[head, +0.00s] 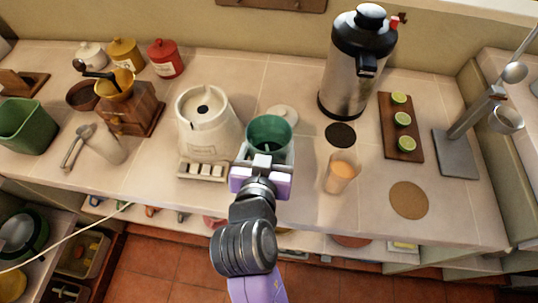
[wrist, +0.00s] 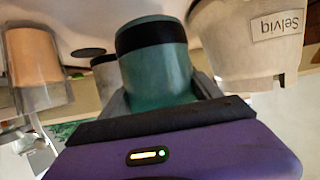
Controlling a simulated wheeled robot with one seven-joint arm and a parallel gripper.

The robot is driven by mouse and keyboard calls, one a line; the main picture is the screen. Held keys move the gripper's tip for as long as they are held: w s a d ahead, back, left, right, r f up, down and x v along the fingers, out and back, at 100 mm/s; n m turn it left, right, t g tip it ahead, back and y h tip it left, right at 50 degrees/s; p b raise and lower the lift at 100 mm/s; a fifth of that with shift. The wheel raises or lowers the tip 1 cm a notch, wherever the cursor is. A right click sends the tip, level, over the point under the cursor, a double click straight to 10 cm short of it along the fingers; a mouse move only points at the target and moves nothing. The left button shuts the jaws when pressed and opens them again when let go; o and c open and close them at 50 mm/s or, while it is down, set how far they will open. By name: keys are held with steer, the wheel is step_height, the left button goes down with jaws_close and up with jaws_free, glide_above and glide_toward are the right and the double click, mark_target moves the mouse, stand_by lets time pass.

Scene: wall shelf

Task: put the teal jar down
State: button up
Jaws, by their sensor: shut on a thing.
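The teal jar (head: 271,131) is in my gripper (head: 264,157), at the middle of the counter in the head view. It is round and looks open at the top. In the wrist view the teal jar (wrist: 160,80) fills the space between the fingers of my gripper (wrist: 163,95), and a black band runs around one end. My gripper is shut on it. The jar's lower part is hidden in the head view, and I cannot tell whether it touches the counter (head: 290,210).
A cream appliance (head: 207,128) stands close to the jar's left. A pale round lid or dish (head: 284,113) is just behind it. At right are a glass of orange drink (head: 341,172), a dark disc (head: 340,135), a cork mat (head: 408,200) and a steel dispenser (head: 352,80).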

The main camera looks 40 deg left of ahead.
steer(key=shift+f, duration=2.1)
steer(key=shift+f, duration=0.1)
steer(key=shift+f, duration=0.15)
steer(key=o, duration=1.9)
steer(key=shift+r, duration=0.2)
steer(key=b+v, duration=0.2)
steer(key=v, duration=1)
steer(key=shift+r, duration=0.1)
